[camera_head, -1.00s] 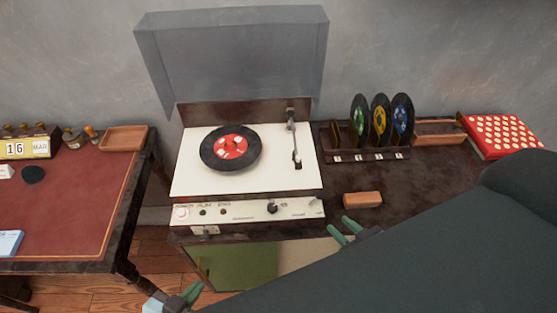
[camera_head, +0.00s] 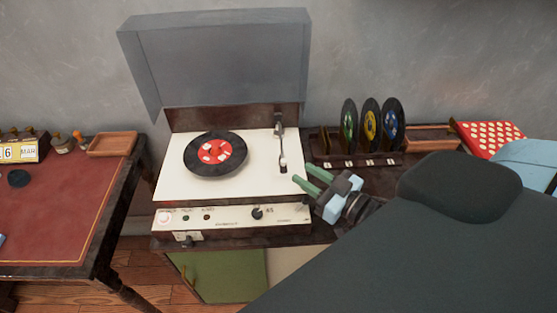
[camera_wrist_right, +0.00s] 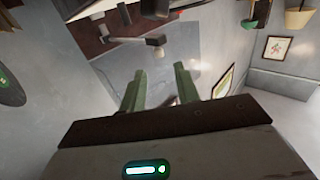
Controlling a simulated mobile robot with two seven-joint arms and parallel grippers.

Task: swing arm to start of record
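The record player (camera_head: 178,185) has a white deck and an open clear lid (camera_head: 215,60). A black record (camera_head: 215,153) with a red label lies flat on it. The tonearm (camera_head: 281,146) stands at the deck's right side, apart from the record, its head end toward the front. My right gripper (camera_head: 303,174) is just right of and in front of the tonearm's head end, over the deck's right edge. Its green fingers are apart with nothing seen between them. The gap also shows in the right wrist view (camera_wrist_right: 160,80). My left gripper is out of view.
A rack (camera_head: 355,158) with several upright records stands close behind and right of my right gripper. A wooden tray (camera_head: 430,138) and a red dotted box (camera_head: 485,138) are farther right. A red-topped desk (camera_head: 65,205) stands left, beyond a gap. Knobs (camera_head: 257,213) line the player's front.

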